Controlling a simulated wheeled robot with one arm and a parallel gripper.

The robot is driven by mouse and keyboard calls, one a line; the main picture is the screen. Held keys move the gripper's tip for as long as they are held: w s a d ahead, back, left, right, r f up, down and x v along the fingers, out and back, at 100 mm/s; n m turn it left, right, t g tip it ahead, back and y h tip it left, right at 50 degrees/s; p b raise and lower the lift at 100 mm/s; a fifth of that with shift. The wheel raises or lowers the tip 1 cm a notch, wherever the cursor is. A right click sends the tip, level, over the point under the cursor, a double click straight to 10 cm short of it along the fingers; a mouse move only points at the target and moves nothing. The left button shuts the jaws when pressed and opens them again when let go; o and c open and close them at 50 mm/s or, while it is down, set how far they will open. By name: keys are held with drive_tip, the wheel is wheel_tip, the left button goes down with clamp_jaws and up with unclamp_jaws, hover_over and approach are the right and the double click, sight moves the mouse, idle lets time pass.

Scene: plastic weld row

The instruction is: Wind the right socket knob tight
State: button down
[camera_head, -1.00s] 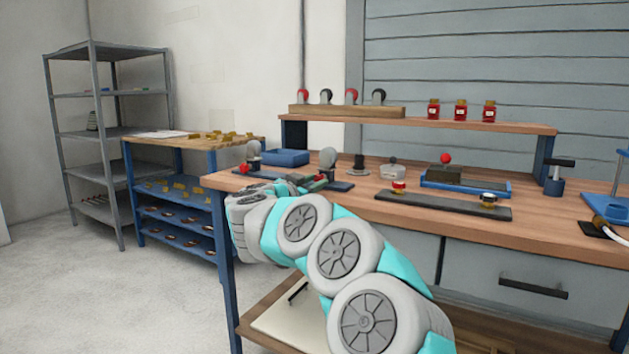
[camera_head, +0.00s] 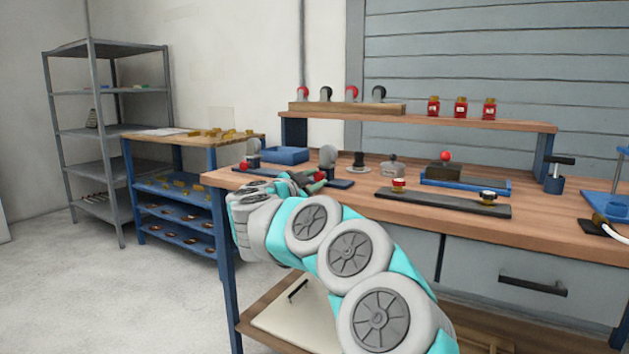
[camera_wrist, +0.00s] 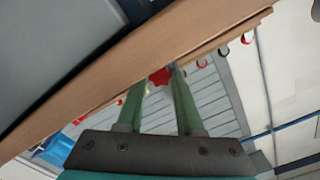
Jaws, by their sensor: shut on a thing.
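The right socket knob, a red knob (camera_wrist: 160,76), shows between the fingertips in the wrist view. In the head view it is a small red spot (camera_head: 320,176) at the front of the right socket, beside a grey disc (camera_head: 328,157) standing upright. My gripper (camera_head: 311,180) reaches it from the front left, its green fingers shut on the knob. The fingers partly hide the knob and socket base. The left socket (camera_head: 253,161) has its own red knob (camera_head: 244,166), apart from my gripper.
A blue tray (camera_head: 285,156) lies behind the sockets. A black dial stand (camera_head: 358,163) and a dark bar with two knobs (camera_head: 445,203) lie to the right. A raised wooden shelf (camera_head: 420,120) runs along the back. The workbench front edge passes close under my arm.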

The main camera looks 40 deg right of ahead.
drive_tip(key=c, duration=0.6)
unclamp_jaws()
drive_tip(key=shift+o, duration=0.2)
